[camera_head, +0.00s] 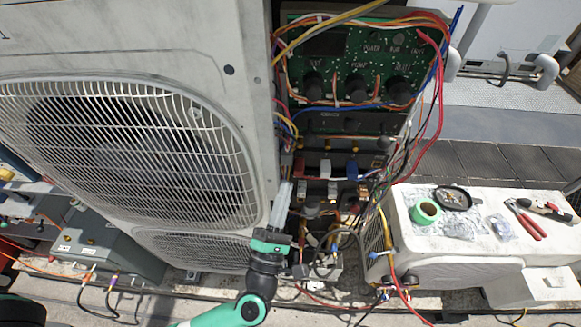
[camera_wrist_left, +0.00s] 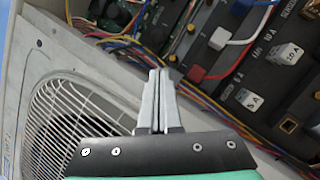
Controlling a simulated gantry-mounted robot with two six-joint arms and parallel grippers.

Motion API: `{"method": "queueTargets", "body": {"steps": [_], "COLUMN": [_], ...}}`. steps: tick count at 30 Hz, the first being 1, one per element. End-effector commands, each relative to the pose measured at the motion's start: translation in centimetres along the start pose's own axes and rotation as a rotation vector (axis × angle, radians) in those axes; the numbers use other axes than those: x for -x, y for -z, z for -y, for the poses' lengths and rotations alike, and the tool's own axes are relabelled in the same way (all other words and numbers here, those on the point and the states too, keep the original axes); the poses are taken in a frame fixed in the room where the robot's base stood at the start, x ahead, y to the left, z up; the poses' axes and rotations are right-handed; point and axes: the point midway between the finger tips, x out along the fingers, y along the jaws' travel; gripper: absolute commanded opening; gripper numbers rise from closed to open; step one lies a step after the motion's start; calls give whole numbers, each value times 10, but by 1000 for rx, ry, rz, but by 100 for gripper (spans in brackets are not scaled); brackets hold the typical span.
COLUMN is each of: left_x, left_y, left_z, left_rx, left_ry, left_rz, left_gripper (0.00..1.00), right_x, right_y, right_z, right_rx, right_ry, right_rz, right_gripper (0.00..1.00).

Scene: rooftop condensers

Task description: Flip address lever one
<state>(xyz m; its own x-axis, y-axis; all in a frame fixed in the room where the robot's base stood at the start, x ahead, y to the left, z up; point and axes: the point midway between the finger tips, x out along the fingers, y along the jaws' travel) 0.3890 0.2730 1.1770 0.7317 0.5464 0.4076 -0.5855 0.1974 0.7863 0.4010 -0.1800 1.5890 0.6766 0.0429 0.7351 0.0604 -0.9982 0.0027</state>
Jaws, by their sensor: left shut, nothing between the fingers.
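The open electrical cabinet holds a green circuit board (camera_head: 355,55) with black knobs. Below it is a dark strip (camera_head: 345,122) with small faint lettering that seems to read "ADDRESS". Its levers are too small to make out singly, so I cannot tell lever one or its position. My left gripper (camera_head: 285,184) is shut and empty, pointing up along the cabinet's left edge, below and left of that strip. In the left wrist view my gripper's fingers (camera_wrist_left: 161,72) are together in front of the wire bundle, touching no lever that I can see.
Loose coloured wires (camera_head: 436,90) hang down the cabinet's right side. A large fan grille (camera_head: 130,150) stands left of it. White fuse blocks (camera_wrist_left: 288,53) show in the left wrist view. Green tape (camera_head: 427,212) and red pliers (camera_head: 527,222) lie on the white unit at right.

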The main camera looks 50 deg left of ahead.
Motion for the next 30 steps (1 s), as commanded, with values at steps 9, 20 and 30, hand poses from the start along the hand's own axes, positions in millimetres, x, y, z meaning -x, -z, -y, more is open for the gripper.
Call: {"method": "queueTargets", "body": {"steps": [9, 20, 30], "left_x": [-58, -94, -94], "left_y": [0, 0, -1], "left_z": [-3, -1, -1], "left_rx": [0, 0, 0], "left_ry": [-6, -1, 0], "left_rz": [-2, 1, 0], "left_gripper": [0, 0, 0], "right_x": [-6, -8, -9], "right_y": [6, 7, 8], "right_z": [0, 0, 0], "right_rx": [0, 0, 0], "right_ry": [0, 0, 0], "right_rz": [0, 0, 0], "right_gripper": [0, 0, 0]}}
